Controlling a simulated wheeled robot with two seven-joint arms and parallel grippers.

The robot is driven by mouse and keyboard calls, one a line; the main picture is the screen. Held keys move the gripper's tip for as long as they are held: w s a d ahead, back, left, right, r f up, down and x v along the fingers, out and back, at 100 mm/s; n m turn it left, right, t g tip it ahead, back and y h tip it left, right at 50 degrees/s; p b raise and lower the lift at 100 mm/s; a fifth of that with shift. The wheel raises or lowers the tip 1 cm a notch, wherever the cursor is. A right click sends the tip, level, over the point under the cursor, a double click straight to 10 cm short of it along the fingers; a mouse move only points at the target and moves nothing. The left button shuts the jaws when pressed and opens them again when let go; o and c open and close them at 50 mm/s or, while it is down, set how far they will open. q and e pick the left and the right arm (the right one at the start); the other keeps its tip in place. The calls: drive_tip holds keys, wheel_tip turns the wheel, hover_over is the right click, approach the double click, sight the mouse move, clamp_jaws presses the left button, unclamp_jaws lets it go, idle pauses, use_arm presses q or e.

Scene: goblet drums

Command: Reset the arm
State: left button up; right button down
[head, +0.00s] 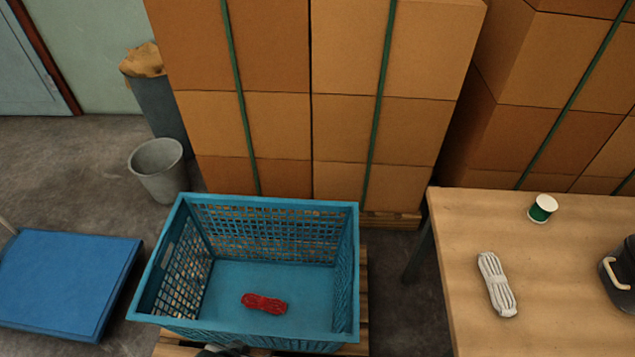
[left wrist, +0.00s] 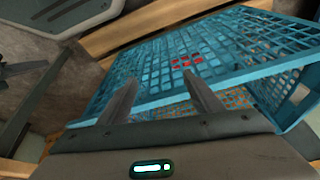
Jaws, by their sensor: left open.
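My left gripper (left wrist: 160,100) shows in the left wrist view with its two fingers apart and nothing between them. It is beside the blue crate, whose mesh wall fills the view beyond the fingers. In the head view only a small dark part of my left arm shows at the bottom edge, by the near rim of the blue crate (head: 262,340). A red rope bundle (head: 264,303) lies on the crate floor; it also shows through the mesh in the left wrist view (left wrist: 187,62). My right gripper is in neither view.
A wooden table (head: 560,270) at right holds a white rope bundle (head: 497,284), a green spool (head: 542,208) and a dark object (head: 622,275) at the edge. Stacked cartons (head: 310,100) stand behind the crate. A grey bin (head: 160,170) and a blue platform (head: 65,283) are at left.

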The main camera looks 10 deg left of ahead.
use_arm(q)
wheel_tip(320, 180, down, 21)
drive_tip(key=s+d+t, duration=0.1)
drive_tip(key=s+d, duration=0.1)
drive_tip(key=shift+s+d+r+t+h, duration=0.2)
drive_tip(key=shift+s+t+h, duration=0.1)
drive_tip(key=shift+h, duration=0.1)
drive_tip(key=shift+d, duration=0.1)
